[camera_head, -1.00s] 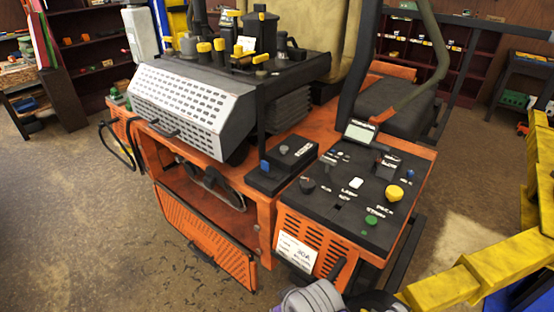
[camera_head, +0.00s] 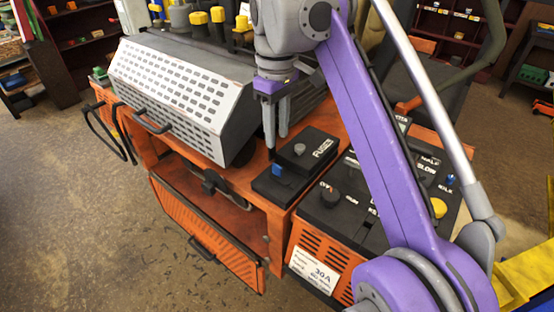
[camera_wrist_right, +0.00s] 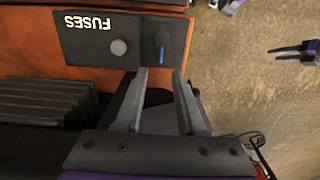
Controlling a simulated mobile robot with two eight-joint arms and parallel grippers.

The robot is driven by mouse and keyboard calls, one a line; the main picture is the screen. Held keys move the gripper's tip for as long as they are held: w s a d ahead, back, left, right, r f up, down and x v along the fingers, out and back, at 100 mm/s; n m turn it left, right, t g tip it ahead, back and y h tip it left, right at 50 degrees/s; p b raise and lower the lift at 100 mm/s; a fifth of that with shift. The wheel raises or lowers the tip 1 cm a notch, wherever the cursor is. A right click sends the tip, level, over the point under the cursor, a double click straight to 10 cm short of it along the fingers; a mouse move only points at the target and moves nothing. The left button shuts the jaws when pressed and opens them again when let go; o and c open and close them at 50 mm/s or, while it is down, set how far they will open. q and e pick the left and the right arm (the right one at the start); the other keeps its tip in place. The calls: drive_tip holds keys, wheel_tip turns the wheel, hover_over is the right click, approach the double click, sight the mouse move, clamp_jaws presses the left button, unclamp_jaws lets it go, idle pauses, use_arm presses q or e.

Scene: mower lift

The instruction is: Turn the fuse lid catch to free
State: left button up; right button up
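The fuse box lid is a black plate marked FUSES (camera_head: 313,152) on the orange machine, with a grey round knob on it. The blue catch (camera_head: 277,169) is at its left front edge. In the right wrist view the catch (camera_wrist_right: 161,40) is a small blue piece beside the knob, just beyond the fingers. My right gripper (camera_head: 276,145) points down above and just behind the catch. Its two grey fingers (camera_wrist_right: 160,75) are apart with nothing between them. What looks like my left gripper (camera_wrist_right: 290,52) shows small at the right wrist view's right edge; its opening is unclear.
The white perforated cover (camera_head: 165,80) stands left of the gripper. The dark control panel (camera_head: 340,215) with knobs is to the right, partly hidden by my right arm. Below is an open orange flap (camera_head: 205,240).

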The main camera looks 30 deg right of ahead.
sight(277, 165)
wheel_tip(277, 165, down, 9)
drive_tip(key=shift+s+r+b, duration=0.1)
drive_tip(key=shift+b, duration=0.65)
clamp_jaws()
